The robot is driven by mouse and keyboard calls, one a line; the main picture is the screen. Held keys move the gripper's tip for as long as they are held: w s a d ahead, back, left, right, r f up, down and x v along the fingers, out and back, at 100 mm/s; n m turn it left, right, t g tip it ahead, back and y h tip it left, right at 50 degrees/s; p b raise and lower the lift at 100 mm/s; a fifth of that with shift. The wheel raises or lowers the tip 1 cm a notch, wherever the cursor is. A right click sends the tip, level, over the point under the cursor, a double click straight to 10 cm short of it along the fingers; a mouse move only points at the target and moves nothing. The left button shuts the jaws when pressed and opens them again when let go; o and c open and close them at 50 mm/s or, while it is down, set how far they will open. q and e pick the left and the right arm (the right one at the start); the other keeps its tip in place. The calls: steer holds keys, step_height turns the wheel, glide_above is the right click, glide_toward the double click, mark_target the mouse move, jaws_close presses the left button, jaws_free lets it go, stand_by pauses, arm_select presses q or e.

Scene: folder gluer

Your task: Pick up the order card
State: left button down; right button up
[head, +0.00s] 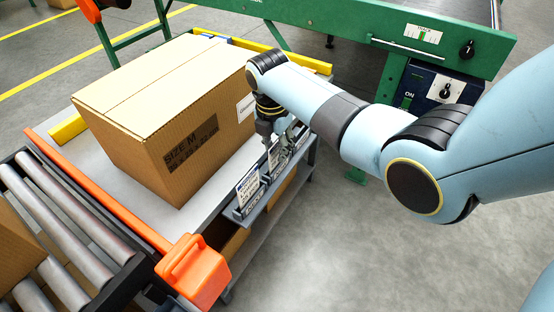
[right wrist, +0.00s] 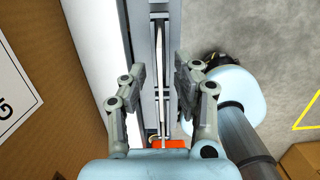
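White printed cards stand upright in a grey rack (head: 240,215) along the right edge of the table. The near card (head: 248,186) shows plainly; another card (head: 274,155) stands farther back, partly hidden by my gripper. The print is too small to tell which is the order card. My right gripper (head: 279,143) is over the far part of the rack. In the right wrist view it (right wrist: 160,68) is open, its fingers apart on either side of the rack (right wrist: 148,40), where thin card edges show end-on. I cannot tell whether a finger touches anything. My left gripper is not in view.
A large cardboard box (head: 150,100) marked SIZE M stands on the table, close left of the rack. An orange bar and block (head: 195,270) lie at the near edge. A roller conveyor (head: 60,225) is left. A green machine (head: 440,45) is behind. Floor at right is clear.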

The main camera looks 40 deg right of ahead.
steer(key=shift+f, duration=0.6)
jaws_close()
steer(key=shift+r, duration=0.1)
